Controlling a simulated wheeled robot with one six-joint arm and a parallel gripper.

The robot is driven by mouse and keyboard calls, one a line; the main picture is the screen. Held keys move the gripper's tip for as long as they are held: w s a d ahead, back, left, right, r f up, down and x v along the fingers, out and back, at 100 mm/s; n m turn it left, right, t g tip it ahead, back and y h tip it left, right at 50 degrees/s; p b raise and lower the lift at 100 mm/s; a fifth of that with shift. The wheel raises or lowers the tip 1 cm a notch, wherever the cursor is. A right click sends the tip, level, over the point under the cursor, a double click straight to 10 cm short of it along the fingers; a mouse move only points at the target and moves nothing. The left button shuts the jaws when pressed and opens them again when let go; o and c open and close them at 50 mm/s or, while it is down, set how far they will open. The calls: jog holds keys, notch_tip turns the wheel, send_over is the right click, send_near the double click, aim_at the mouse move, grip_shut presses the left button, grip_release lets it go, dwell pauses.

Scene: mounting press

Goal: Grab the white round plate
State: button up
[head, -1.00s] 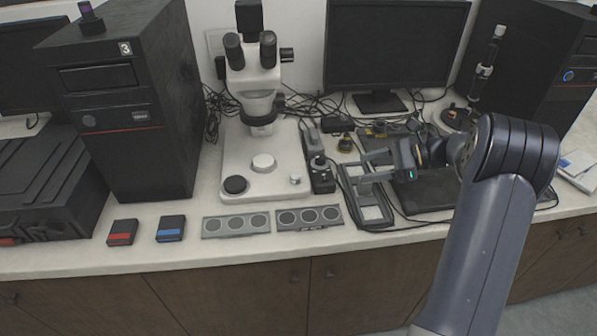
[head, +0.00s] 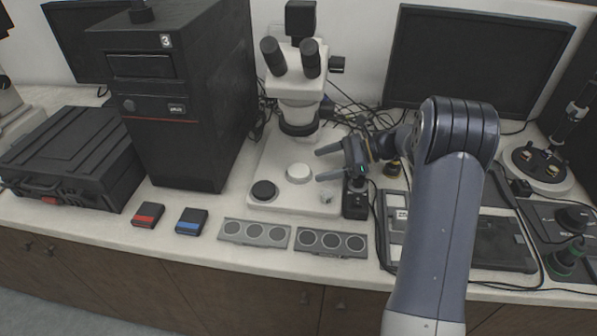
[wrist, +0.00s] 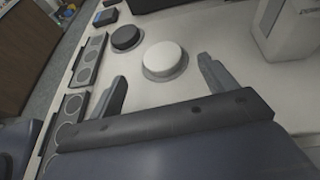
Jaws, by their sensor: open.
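The white round plate (head: 299,173) sits on the pale base of the microscope (head: 300,95), below its objective. In the wrist view the plate (wrist: 164,60) lies ahead of my gripper (wrist: 163,88), roughly between the lines of its two fingers and beyond their tips. In the head view my gripper (head: 318,164) is just right of the plate, its fingers pointing left toward it. The fingers are spread and nothing is between them. A black round disc (head: 264,190) lies on the same base, left of the plate; it also shows in the wrist view (wrist: 125,37).
Two grey trays with round wells (head: 254,233) (head: 331,242) lie along the front edge. Red-marked (head: 148,215) and blue-marked (head: 191,221) boxes are further left. A small black device (head: 355,201) stands right of the base.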

aim_at(299, 170)
jog(key=x, duration=0.5)
jog(key=shift+w+a+f+p, duration=0.15)
jog(key=shift+a+f+p, duration=0.1)
jog(key=shift+a+p, duration=0.1)
jog(key=c, duration=1.1)
